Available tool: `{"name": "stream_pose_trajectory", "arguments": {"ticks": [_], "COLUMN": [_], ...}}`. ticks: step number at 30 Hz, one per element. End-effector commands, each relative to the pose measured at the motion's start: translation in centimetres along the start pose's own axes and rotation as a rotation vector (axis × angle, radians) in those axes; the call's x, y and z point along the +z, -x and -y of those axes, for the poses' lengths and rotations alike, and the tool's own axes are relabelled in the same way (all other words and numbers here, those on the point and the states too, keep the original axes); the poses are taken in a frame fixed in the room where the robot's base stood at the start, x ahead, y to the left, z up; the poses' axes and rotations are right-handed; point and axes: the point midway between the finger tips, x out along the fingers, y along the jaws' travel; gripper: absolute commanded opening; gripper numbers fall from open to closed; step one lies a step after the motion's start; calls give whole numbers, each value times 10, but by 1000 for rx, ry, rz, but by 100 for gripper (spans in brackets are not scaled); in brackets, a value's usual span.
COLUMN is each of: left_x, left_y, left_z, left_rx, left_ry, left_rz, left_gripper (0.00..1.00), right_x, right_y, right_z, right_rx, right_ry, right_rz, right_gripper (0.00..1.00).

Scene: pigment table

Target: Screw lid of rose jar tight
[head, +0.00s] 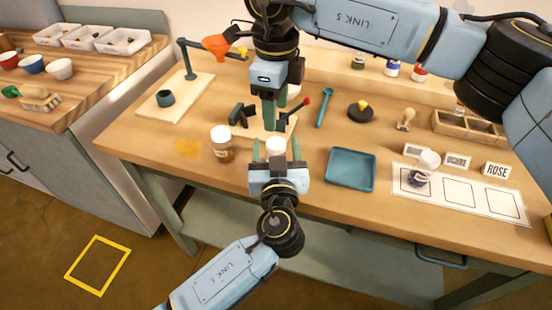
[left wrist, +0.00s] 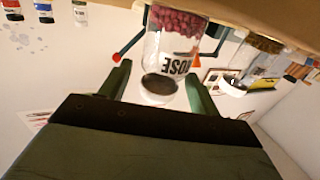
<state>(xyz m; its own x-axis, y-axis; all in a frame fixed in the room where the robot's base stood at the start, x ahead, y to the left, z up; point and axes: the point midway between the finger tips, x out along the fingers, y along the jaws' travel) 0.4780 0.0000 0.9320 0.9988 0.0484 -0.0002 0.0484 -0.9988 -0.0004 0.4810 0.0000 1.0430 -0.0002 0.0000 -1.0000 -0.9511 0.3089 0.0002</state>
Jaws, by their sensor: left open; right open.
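The rose jar shows in the left wrist view (left wrist: 178,45), upside down in that picture, with pink contents and a ROSE label. Its white lid (left wrist: 158,92) is at the neck end; I cannot tell how tightly it sits. In the head view the white lid (head: 275,146) shows between the fingers of my left gripper (head: 276,150), and the jar body is mostly hidden. My left gripper is open, with fingers on both sides of the lid end. My right gripper (head: 270,122) points down just behind the lid, open; what lies between its fingers is unclear.
A fixture with a red-knobbed handle (head: 307,101) stands behind the grippers. A white-lidded amber jar (head: 222,145) is close on the left. A teal tray (head: 351,170) is on the right, then a dark-filled jar (head: 420,170) on a white mat (head: 468,196) and a ROSE card (head: 497,170).

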Motion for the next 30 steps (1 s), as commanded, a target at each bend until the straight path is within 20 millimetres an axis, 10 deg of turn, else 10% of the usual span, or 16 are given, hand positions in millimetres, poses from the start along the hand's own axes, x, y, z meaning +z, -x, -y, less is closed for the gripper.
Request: {"name": "stream_pose_trajectory", "arguments": {"ticks": [8,22,30], "left_x": [0,0,0], "left_y": [-1,0,0], "left_z": [0,0,0], "left_rx": [0,0,0], "left_ry": [0,0,0], "left_rz": [1,1,1], "left_gripper": [61,0,0], "right_x": [0,0,0], "right_y": [0,0,0], "right_z": [0,0,0], "right_rx": [0,0,0], "right_ry": [0,0,115], "right_rz": [0,0,1], "right_gripper": [54,54,54]}}
